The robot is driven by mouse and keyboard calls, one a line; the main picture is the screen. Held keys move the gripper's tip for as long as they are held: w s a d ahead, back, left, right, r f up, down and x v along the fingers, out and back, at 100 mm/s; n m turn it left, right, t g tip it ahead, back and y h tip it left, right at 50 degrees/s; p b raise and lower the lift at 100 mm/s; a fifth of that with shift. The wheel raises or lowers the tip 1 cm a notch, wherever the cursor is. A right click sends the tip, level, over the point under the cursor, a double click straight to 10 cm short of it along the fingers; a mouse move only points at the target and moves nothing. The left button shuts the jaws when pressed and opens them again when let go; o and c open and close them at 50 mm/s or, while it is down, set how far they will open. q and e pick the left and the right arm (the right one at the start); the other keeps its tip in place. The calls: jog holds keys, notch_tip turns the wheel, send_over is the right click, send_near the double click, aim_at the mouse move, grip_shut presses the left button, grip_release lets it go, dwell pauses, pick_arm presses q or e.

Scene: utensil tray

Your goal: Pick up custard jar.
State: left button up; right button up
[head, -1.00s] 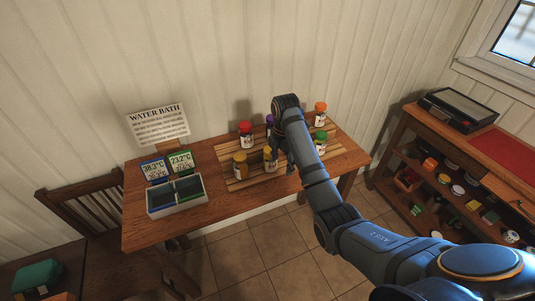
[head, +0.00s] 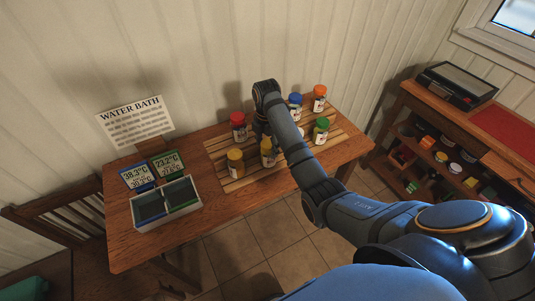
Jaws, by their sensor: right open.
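Several small jars with coloured lids stand on a slatted wooden board (head: 213,153) on the table. Two are yellowish: an amber-yellow jar (head: 236,164) at the front left and a yellow jar (head: 267,153) to its right. I cannot tell which of them is the custard jar. My right gripper (head: 261,128) points down behind the yellow jar, just right of the red-lidded jar (head: 239,128). It is open, partly hidden by its own arm, and no jar shows between its fingers. My left gripper is not in view.
Blue (head: 295,101), orange (head: 319,98) and green (head: 320,131) lidded jars stand right of my arm. A divided tray (head: 167,206), two temperature displays (head: 153,170) and a WATER BATH sign (head: 135,121) are at the left. A shelf unit (head: 432,116) stands at the right.

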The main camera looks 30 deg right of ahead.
aim_at(268, 155)
jog(key=shift+s+d+f+p, duration=0.1)
jog(key=shift+f+p, duration=0.35)
jog(key=shift+f, duration=0.05)
notch_tip(268, 155, down, 4)
jog(key=shift+s+d+r+p, duration=0.1)
jog(key=shift+r+p, duration=0.05)
jog(key=shift+p, duration=0.35)
jog(key=shift+f, duration=0.25)
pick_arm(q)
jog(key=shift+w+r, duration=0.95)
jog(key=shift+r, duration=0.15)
pick_arm(e)
jog(key=c, duration=1.2)
